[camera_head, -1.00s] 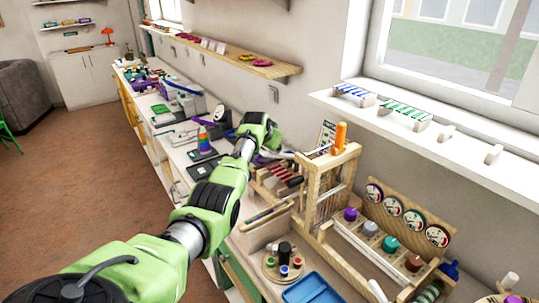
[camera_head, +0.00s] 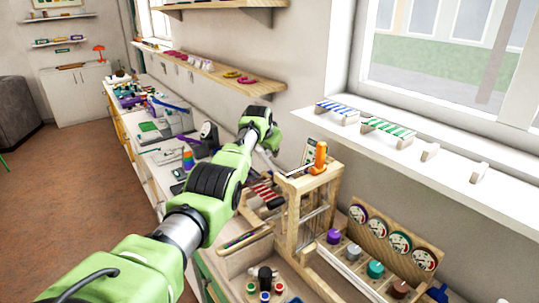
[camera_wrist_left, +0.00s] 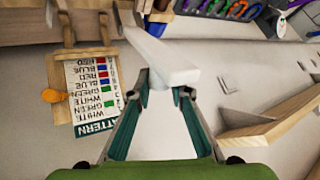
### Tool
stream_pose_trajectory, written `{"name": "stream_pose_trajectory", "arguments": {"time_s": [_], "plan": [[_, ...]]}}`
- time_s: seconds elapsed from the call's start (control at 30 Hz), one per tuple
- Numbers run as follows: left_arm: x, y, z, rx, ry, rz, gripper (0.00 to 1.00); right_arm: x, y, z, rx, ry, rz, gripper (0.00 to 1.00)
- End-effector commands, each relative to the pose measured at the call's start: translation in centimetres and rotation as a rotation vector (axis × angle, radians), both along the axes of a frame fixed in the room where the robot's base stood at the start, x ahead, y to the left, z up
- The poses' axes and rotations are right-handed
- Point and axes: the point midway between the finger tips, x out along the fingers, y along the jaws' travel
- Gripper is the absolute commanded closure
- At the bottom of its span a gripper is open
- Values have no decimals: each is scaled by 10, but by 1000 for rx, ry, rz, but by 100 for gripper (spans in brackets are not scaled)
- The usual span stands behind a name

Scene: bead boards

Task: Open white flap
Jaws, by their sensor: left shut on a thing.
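In the left wrist view, my left gripper (camera_wrist_left: 165,88) is shut on a pale piece that looks like the white flap (camera_wrist_left: 158,55). The piece runs from between the fingertips toward the upper left. A further pale area shows between the fingers, and I cannot tell whether it is the same piece. In the head view, my left arm reaches to the back of the bench beside the wooden frame. My wrist covers most of the gripper and the flap there. My right gripper is in neither view.
A wooden frame (camera_head: 291,220) with an orange knob (camera_head: 320,155) stands right of my arm. A pattern card (camera_wrist_left: 90,85) hangs close to the gripper in the wrist view. A wooden wall shelf (camera_head: 215,75) and the windowsill (camera_head: 430,165) are nearby.

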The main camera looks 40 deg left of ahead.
Motion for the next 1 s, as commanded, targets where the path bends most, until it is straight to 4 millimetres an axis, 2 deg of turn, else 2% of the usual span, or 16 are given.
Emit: {"name": "stream_pose_trajectory", "arguments": {"time_s": [0.63,0.67,0.7,1.0], "plan": [[5,-4,2,-5,-8,-3,100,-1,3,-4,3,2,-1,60],[5,-4,2,-5,-7,-3,74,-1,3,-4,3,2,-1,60],[5,-4,2,-5,-7,-3,65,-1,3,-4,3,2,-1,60],[3,-2,1,-2,-2,-1,65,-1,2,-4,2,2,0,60]]}}
